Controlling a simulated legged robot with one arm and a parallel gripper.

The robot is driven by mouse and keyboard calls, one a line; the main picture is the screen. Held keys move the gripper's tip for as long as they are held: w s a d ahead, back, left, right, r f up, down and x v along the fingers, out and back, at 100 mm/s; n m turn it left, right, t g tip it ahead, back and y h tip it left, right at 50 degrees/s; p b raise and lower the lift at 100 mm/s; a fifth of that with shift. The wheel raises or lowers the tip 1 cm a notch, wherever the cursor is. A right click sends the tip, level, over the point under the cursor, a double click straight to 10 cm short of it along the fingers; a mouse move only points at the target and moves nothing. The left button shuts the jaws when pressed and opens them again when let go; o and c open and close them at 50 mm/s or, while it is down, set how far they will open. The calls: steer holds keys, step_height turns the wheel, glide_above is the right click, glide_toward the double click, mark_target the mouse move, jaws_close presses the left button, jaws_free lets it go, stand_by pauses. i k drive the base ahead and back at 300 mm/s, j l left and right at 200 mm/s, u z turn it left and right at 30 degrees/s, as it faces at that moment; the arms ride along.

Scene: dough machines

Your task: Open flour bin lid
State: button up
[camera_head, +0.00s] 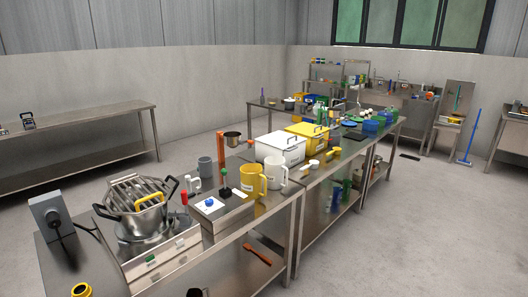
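A white bin (280,148) stands on the long steel table in the middle of the view. Its white lid lies flat on top and looks closed, with a dark handle or latch on it. A yellow bin (306,135) stands right behind it, also looking closed. I cannot read a label that tells which one holds flour. My gripper is not in view.
A yellow jug (253,180) and a white jug (277,175) stand in front of the white bin. A steel mixer pot (140,215) stands at the near left end. Floor is clear at right (430,230) and between the tables at left.

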mark_target(282, 140)
steer(key=i+l+z, duration=0.1)
steer(key=i+z, duration=0.2)
steer(key=i, duration=0.35)
steer(key=i+z, duration=0.3)
steer(key=i, duration=0.3)
steer(key=i+j+z, duration=0.3)
steer(key=i, duration=0.3)
steer(key=i+l+u, duration=0.1)
steer(key=i+u, duration=0.15)
steer(key=i+l+u, duration=0.25)
steer(key=i, duration=0.2)
